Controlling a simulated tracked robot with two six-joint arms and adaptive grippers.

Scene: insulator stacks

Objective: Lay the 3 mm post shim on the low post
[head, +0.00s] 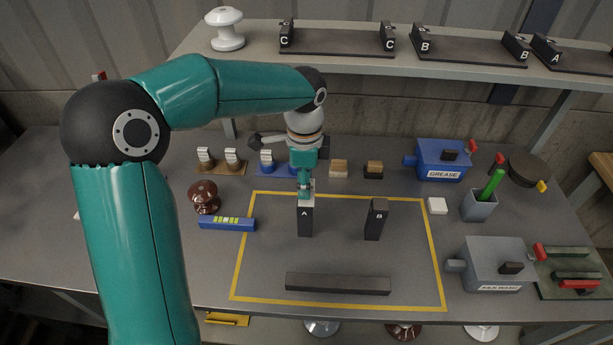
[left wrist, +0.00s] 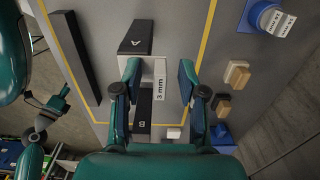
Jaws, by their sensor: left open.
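Two dark posts stand inside the yellow outline: post A (head: 305,224) and post B (head: 376,222). The white 3 mm shim (left wrist: 148,69), with its "3 mm" tag, appears to lie on top of post A (left wrist: 136,38); the exact contact is hard to see. My left gripper (head: 305,193) points down over post A. In the left wrist view its fingers (left wrist: 160,82) are spread apart, one on each side of the shim.
A dark bar (head: 338,284) lies at the front of the yellow outline. A blue level (head: 227,224) and a brown insulator (head: 204,196) are to the left. Small block stacks (head: 339,168) stand behind. A grease box (head: 442,160) and grey cup (head: 479,206) are to the right.

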